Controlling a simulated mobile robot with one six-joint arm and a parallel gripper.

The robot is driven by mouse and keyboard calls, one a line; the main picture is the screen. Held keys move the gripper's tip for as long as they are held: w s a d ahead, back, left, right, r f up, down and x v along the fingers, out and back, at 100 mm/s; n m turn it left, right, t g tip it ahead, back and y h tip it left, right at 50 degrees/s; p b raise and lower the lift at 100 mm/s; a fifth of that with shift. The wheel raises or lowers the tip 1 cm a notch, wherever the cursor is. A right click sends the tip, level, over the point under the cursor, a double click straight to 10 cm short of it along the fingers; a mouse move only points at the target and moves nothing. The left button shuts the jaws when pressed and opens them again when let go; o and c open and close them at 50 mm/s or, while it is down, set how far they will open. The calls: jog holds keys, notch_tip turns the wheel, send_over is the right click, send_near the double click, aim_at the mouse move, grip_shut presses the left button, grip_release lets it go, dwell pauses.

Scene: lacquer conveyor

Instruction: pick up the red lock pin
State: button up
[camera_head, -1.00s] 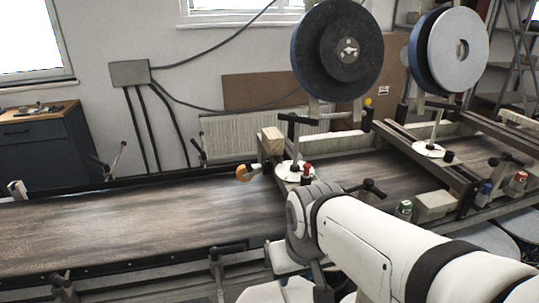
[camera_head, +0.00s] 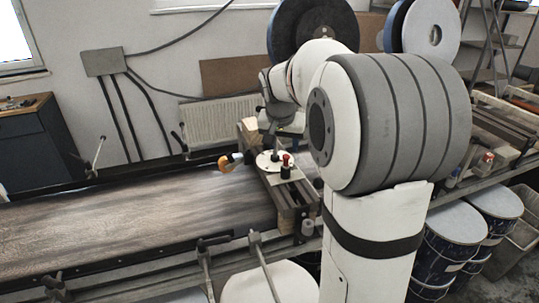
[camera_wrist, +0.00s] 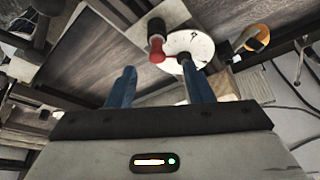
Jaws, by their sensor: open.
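The red lock pin (camera_head: 285,159) stands upright on the frame rail across the conveyor, beside a white round disc (camera_head: 263,160). In the wrist view the pin's red knob (camera_wrist: 157,51) shows with a dark body, just beyond the fingertips and between their lines. My gripper (camera_wrist: 160,80) has two blue fingers spread apart with nothing between them. The right finger overlaps the edge of the white disc (camera_wrist: 199,45) in that view. In the head view my wrist hangs above and behind the pin, and the fingertips are hard to make out there.
An orange-handled part (camera_head: 227,163) sticks out left of the disc, and a wooden block (camera_head: 247,134) stands behind it. A large dark reel (camera_head: 285,22) rises behind my arm. The brown conveyor belt (camera_head: 130,215) at left is bare. Blue drums (camera_head: 447,240) stand at lower right.

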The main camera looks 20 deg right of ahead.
aim_at(286, 156)
jog(key=p+x, duration=0.1)
jog(key=x, duration=0.6)
jog(key=shift+w+d+f+p, duration=0.15)
jog(key=shift+d+f+p, duration=0.1)
jog(key=shift+p, duration=0.05)
jog(key=shift+c, duration=0.4)
grip_shut()
